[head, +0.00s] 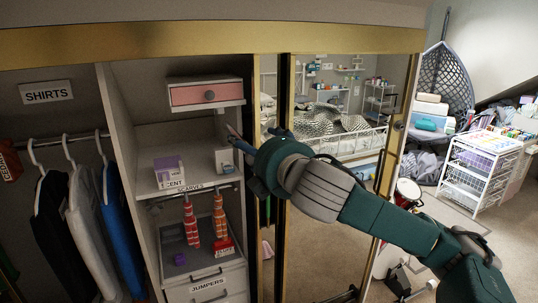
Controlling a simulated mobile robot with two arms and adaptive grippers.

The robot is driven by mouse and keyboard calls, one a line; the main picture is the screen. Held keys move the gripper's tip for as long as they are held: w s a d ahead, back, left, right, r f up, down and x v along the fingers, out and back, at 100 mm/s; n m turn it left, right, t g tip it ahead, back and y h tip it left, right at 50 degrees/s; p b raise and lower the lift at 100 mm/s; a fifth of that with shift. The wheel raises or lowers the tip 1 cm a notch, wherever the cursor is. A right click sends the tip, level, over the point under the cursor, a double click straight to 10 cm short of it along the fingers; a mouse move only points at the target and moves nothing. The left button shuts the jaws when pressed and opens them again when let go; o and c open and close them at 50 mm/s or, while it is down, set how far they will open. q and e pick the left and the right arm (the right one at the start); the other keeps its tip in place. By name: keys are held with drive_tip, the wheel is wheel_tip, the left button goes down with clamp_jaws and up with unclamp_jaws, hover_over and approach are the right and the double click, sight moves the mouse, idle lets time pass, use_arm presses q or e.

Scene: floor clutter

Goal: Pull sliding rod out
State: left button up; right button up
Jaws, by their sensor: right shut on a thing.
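A thin rod (170,199) runs across the wardrobe's middle bay just under the shelf labelled SCARVES, with red and orange patterned items (191,225) hanging below it. I cannot tell whether this is the sliding rod. My right gripper (238,142) reaches in from the right, in front of the mirrored door, to the right side wall of the bay above that shelf. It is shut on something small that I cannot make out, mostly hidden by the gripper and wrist. My left gripper is not in view.
A small pink-fronted drawer (190,97) sits above, and a white and purple box (169,171) stands on the shelf. Shirts (87,228) hang at left. The JUMPERS drawer (207,286) is below. The gold-framed mirrored door (322,235) stands close beside my right arm.

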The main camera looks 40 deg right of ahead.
drive_tip(key=r, duration=0.1)
drive_tip(key=s, duration=0.1)
drive_tip(key=r, duration=0.1)
drive_tip(key=shift+s+a+r+t, duration=0.25)
drive_tip(key=shift+s+r+t, duration=0.1)
drive_tip(key=shift+t, duration=0.05)
drive_tip(key=shift+c, duration=0.7)
drive_tip(key=b+v, duration=0.7)
drive_tip(key=b, duration=0.1)
drive_tip(key=shift+s+a+f+b, duration=0.35)
drive_tip(key=shift+f+b, duration=0.05)
